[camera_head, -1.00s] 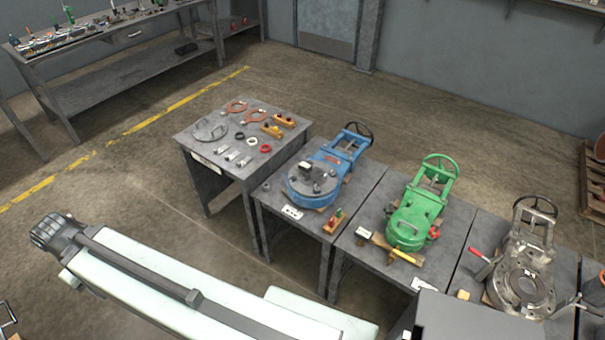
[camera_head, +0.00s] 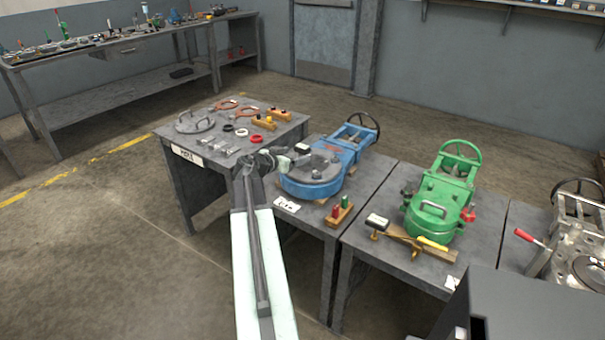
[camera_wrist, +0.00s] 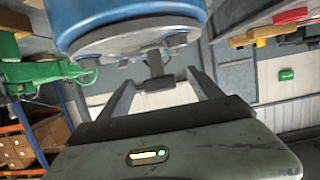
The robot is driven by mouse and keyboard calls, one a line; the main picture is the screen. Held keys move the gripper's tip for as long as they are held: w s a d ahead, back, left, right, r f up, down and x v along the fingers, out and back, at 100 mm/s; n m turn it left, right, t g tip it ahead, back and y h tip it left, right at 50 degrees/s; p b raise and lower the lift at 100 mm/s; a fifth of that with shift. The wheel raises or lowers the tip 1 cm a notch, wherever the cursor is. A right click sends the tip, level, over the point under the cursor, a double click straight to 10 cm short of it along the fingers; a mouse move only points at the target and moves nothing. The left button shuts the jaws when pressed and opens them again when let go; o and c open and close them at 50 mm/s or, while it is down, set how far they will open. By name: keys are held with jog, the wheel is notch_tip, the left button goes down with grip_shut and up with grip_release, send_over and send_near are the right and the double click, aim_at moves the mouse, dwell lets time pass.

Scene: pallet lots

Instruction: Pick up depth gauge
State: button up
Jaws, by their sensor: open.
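A small dark block with a pale face (camera_head: 302,148), which looks like the depth gauge, stands on the grey flange of the blue valve in the head view. In the wrist view a dark T-shaped piece (camera_wrist: 154,66), probably the same gauge, hangs below the flange in that tilted picture and lies between my fingers. My gripper (camera_head: 297,159) is open at the left side of the blue valve (camera_head: 345,155). I cannot tell whether the fingers touch the gauge. My gripper also shows in the wrist view (camera_wrist: 161,80).
A bench at left holds rings, clamps and a round handled plate (camera_head: 194,122). A wooden block with red and green plugs (camera_head: 340,211) stands in front of the blue valve. A green valve (camera_head: 440,195) and a grey valve (camera_head: 580,235) stand to the right.

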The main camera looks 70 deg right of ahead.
aim_at(306, 149)
jog(key=shift+s+d, duration=0.1)
jog(key=shift+x, duration=1.2)
jog(key=x, duration=0.1)
jog(key=b+x, duration=0.1)
jog(key=x, duration=0.3)
jog(key=shift+s+d+r, duration=0.15)
jog(key=shift+d+r, duration=0.05)
jog(key=shift+r, duration=0.1)
jog(key=shift+c, duration=0.3)
jog(key=shift+r, duration=0.1)
grip_shut()
jog(key=r+p, duration=0.3)
jog(key=r, duration=0.1)
jog(key=shift+a+p, duration=0.35)
jog(key=shift+p, duration=0.05)
jog(key=w+a+p, duration=0.1)
jog(key=w+a, duration=0.6)
jog(key=a, duration=0.6)
jog(key=shift+w+a+r, duration=0.2)
jog(key=shift+w+r, duration=0.2)
jog(key=shift+r, duration=0.05)
